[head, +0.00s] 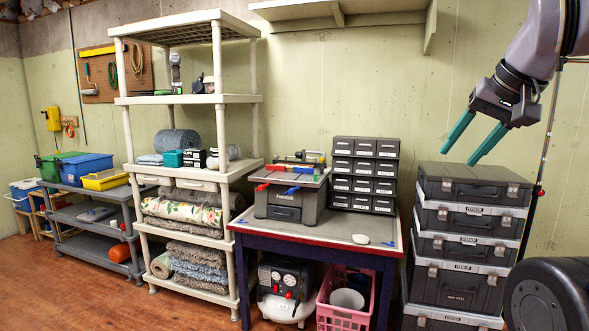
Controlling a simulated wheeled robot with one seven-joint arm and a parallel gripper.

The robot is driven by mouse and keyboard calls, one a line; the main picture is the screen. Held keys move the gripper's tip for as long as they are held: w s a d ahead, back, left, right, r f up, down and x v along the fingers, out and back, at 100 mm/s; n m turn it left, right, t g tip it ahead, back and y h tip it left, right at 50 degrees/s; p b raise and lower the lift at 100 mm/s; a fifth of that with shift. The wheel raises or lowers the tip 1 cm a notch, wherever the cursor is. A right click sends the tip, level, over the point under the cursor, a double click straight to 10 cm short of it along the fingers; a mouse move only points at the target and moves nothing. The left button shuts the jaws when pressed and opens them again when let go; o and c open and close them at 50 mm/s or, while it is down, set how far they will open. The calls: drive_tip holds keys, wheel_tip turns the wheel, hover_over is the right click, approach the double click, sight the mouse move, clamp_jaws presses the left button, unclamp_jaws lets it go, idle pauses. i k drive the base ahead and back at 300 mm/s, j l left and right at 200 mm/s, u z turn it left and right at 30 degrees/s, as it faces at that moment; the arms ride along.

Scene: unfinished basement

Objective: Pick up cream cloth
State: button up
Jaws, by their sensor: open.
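A small pale, off-white item (361,239) lies flat on the grey-topped workbench (340,226), right of its middle. It may be the cream cloth, but it is too small to be sure. My gripper (459,156) has two teal fingers spread apart, with nothing between them. It hangs at upper right, tilted down and left, above the stacked black cases and clear of the bench. The pale item appears below and left of it.
Stacked black cases (472,222) stand right of the bench. A drawer cabinet (364,171) and a bench tool (287,208) stand on it. A cream shelf unit (186,101) is at left, and a pink basket (340,313) is underneath. The bench's front right is mostly clear.

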sight(359, 239)
drive_tip(key=i+l+u, duration=0.35)
drive_tip(key=i, duration=0.3)
drive_tip(key=i+l+u, duration=0.35)
drive_tip(key=i, duration=0.25)
